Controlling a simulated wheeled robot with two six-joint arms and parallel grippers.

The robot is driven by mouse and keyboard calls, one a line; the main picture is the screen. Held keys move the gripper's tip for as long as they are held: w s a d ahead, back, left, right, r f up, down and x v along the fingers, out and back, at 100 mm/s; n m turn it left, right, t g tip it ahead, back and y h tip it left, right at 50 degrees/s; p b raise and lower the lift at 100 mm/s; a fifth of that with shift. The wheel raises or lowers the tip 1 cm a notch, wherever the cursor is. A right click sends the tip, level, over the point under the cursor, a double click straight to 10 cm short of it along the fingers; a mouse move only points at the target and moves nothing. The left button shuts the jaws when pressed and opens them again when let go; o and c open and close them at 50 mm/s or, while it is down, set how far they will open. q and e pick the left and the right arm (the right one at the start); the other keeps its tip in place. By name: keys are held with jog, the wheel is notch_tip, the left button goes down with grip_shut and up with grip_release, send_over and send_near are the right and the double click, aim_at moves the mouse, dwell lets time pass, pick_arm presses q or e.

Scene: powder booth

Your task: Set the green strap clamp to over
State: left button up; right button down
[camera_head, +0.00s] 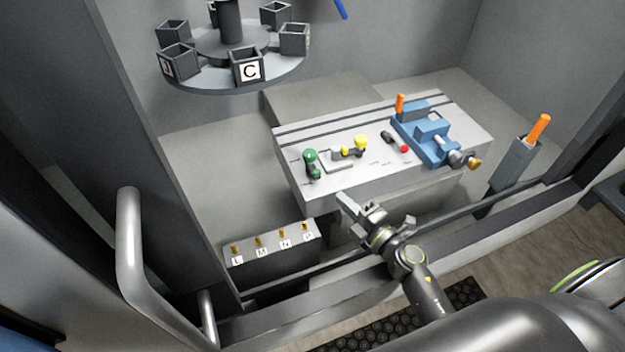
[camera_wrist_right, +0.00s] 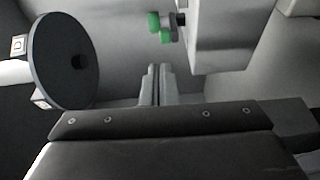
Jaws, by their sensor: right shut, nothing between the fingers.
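The green strap clamp (camera_head: 312,164) stands at the left end of the grey slotted table in the head view, its green knob end up and a second green part lower down. In the right wrist view the green clamp (camera_wrist_right: 160,25) shows near the top, beside the pale table side. My right gripper (camera_head: 347,205) is shut and empty, in front of the table's front edge, below and to the right of the clamp and apart from it. Its fingers (camera_wrist_right: 158,85) also show in the right wrist view. My left gripper is not in view.
The table (camera_head: 420,175) also carries a yellow-knobbed clamp (camera_head: 352,150), a red-tipped lever (camera_head: 399,145) and a blue vise (camera_head: 430,130). A round carousel (camera_head: 215,75) with boxes hangs at the back left. A lettered box with pegs (camera_head: 275,255) stands low at the front left.

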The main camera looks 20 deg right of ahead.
aim_at(315, 191)
jog(key=shift+a+f+n+g+y, duration=0.3)
jog(key=shift+a+n+y, duration=0.15)
jog(key=shift+n, duration=0.15)
jog(key=p+x, duration=0.1)
jog(key=x, duration=0.7)
jog(key=shift+w, duration=0.1)
jog(key=shift+x, duration=0.9)
jog(key=shift+d, duration=0.1)
